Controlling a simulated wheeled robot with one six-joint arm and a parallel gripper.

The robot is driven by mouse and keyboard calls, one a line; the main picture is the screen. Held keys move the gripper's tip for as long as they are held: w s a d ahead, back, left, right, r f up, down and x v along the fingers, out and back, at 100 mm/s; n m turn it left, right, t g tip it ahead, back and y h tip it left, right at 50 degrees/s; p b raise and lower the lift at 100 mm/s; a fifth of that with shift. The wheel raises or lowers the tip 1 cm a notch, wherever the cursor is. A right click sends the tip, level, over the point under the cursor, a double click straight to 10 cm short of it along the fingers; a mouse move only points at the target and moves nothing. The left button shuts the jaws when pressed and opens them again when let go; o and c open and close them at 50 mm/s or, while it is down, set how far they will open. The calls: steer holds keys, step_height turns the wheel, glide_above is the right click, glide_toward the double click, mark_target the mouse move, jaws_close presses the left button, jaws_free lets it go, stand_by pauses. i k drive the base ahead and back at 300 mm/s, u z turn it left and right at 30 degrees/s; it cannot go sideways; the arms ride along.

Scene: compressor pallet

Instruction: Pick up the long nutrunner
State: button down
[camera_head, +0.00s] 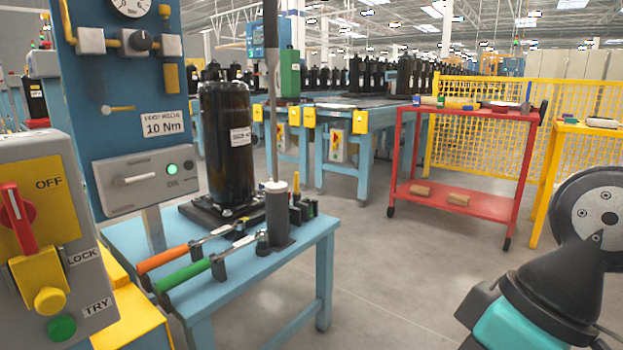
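A long upright tool (271,60), dark at the top with a thin grey shaft below, is probably the long nutrunner. Its lower end meets the pale top of a dark grey cylindrical holder (277,215) on the blue table (262,268); its top is cut off by the picture edge. An orange-handled tool (163,260) and a green-handled tool (184,276) lie side by side on supports at the table's front left. My arm shows at the lower right, well apart from the table. My gripper is not in view.
A black compressor (226,140) stands on the table behind the tools. A blue panel (130,120) and a grey switch box (50,220) crowd the left. A red cart (460,190) and yellow mesh fence (490,110) stand behind. Open floor (400,270) lies between table and cart.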

mark_target(270, 8)
steer(key=z, duration=0.8)
steer(key=i, duration=3.5)
steer(key=u, duration=3)
